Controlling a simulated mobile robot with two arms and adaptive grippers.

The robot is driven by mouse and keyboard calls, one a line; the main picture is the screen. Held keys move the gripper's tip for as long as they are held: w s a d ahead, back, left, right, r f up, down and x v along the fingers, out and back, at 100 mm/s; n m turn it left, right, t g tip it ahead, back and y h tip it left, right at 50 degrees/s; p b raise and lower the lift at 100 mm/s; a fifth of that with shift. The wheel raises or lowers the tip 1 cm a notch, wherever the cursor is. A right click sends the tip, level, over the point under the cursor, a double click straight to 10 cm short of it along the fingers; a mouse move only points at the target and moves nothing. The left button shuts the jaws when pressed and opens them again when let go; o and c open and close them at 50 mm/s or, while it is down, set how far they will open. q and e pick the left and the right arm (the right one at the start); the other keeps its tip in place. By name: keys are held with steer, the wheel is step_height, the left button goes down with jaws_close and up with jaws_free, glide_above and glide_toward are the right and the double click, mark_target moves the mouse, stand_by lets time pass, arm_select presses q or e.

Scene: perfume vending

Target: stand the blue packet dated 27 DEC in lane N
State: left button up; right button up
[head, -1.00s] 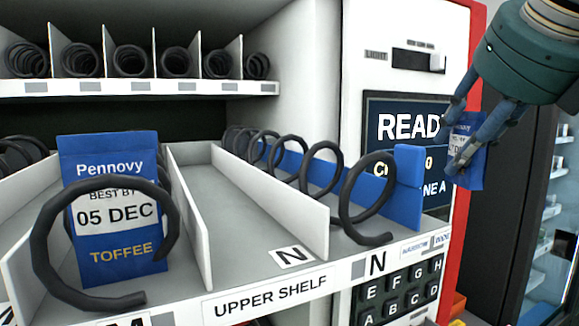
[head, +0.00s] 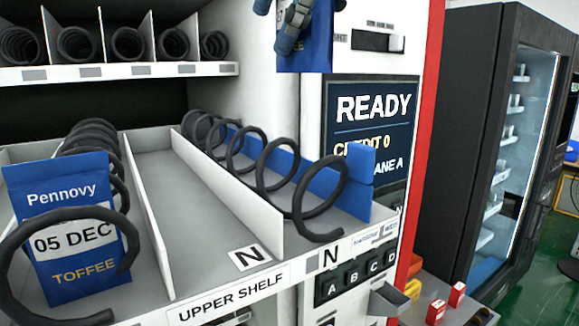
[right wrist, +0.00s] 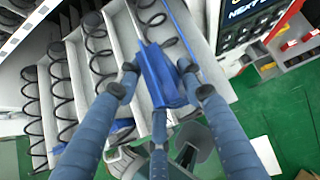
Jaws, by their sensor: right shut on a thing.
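My right gripper (head: 287,30) is at the top of the head view, shut on a blue packet (head: 312,50). The packet hangs above and behind the shelf's right end in the picture. In the right wrist view the fingers close around this blue packet (right wrist: 163,78); its date is not readable. A lane with an N tile (head: 250,257) on its bare grey floor (head: 170,185) lies between two white dividers. A second N label (head: 330,252) is on the shelf's front edge, below a black coil. My left gripper is not in view.
A blue Pennovy packet dated 05 DEC (head: 75,230) stands behind a coil in the lane to the left. A white divider (head: 230,190) separates the bare lane from a coil (head: 310,200) and blue strip. A display reading READY (head: 372,107) and keypad are at right.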

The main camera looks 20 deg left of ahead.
step_height(320, 180, down, 12)
steer(key=shift+r, duration=0.25)
step_height(320, 180, down, 3)
steer(key=shift+s+f, duration=0.1)
steer(key=shift+f, duration=0.25)
steer(key=shift+f, duration=0.1)
steer(key=o, duration=1)
steer(key=shift+s+d+r, duration=0.1)
steer(key=shift+d+r, duration=0.05)
steer(key=shift+r, duration=0.2)
steer(key=b+v, duration=0.2)
steer(key=v, duration=0.9)
steer(key=shift+s+r, duration=0.15)
